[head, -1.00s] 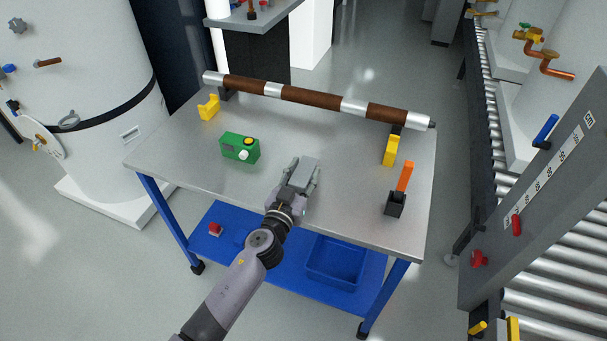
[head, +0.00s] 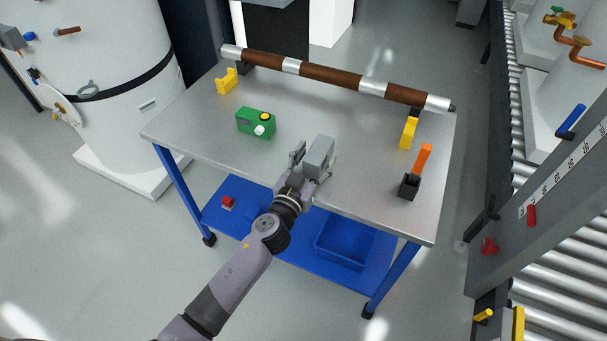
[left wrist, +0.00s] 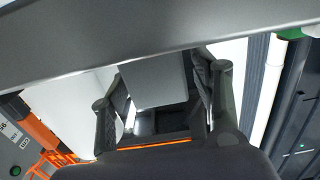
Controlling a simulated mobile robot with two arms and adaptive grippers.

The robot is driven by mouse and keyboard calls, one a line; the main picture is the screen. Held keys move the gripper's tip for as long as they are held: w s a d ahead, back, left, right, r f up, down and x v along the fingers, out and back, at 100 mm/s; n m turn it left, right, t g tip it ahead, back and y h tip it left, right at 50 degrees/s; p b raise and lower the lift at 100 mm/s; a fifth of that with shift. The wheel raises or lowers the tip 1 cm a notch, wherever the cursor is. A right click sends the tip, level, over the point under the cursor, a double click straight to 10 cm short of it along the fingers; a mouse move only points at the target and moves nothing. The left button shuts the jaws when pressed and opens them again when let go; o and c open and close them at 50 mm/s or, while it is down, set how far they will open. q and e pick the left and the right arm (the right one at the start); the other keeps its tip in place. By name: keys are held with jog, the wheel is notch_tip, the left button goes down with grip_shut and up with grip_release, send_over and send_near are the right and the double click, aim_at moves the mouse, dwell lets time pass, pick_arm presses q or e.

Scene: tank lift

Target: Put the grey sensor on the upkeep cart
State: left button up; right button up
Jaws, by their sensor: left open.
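The grey sensor (head: 320,155), a small grey block, is at the front middle of the upkeep cart's metal top (head: 205,125) and appears to stand on it. My left gripper (head: 313,164) is open around the sensor, with a visible gap between the left finger and the block. In the left wrist view the sensor (left wrist: 155,80) is between the two spread fingers (left wrist: 162,100), against the grey top (left wrist: 130,30). The sensor's underside is hidden. My right gripper is not in view.
A green device (head: 256,123) stands left of the sensor. A black holder (head: 409,187) with an orange handle stands to the right. A brown and silver rod (head: 330,75) lies along the back, near yellow supports (head: 227,82). The lower blue shelf (head: 285,245) carries a bin.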

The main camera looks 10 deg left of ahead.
pick_arm(q)
jog(key=v, duration=0.9)
jog(key=shift+s+b, duration=0.25)
jog(key=shift+b, duration=0.1)
jog(key=shift+a+r, duration=0.1)
jog(key=shift+r, duration=0.05)
